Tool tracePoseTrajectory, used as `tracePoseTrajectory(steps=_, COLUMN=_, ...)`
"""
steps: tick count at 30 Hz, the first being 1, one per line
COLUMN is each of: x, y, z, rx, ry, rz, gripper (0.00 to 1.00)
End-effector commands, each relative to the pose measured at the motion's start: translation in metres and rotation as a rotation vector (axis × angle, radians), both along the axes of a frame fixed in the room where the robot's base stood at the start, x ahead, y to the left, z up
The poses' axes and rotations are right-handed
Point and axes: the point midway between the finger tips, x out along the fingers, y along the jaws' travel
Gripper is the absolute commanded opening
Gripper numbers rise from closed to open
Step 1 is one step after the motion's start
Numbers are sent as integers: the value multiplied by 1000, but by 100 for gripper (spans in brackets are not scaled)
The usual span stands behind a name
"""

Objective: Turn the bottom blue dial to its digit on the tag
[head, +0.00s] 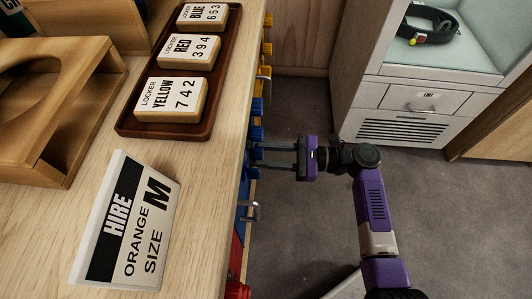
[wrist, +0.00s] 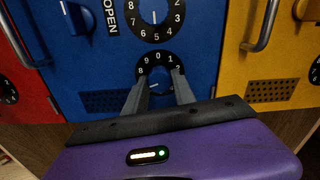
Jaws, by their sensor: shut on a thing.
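The blue locker door (wrist: 195,55) fills the middle of the wrist view. Its bottom dial (wrist: 158,57) is a black disc with white digits; 8, 9, 0, 1 and 2 show around its upper part. My gripper (wrist: 159,82) is shut on the knob in its middle; the fingers hide part of the disc, and I cannot tell which digit the knob points to. In the head view my gripper (head: 256,156) reaches left to the locker fronts under the counter edge. The blue tag (head: 203,14) reads LOCKER BLUE 6 5 3.
Another dial (wrist: 153,14) sits above on the blue door. A red door (wrist: 25,80) is left and a yellow door (wrist: 270,70) right, with bar handles. The red tag (head: 190,51) and yellow tag (head: 171,98) share the tray (head: 140,127). Open floor (head: 300,215) lies right of the lockers.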

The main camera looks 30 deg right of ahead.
Motion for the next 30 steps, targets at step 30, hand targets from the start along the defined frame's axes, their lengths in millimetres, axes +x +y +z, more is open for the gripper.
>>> tracePoseTrajectory(steps=30, x=0, y=0, z=0, rx=-354, ry=-486, rz=2, gripper=0)
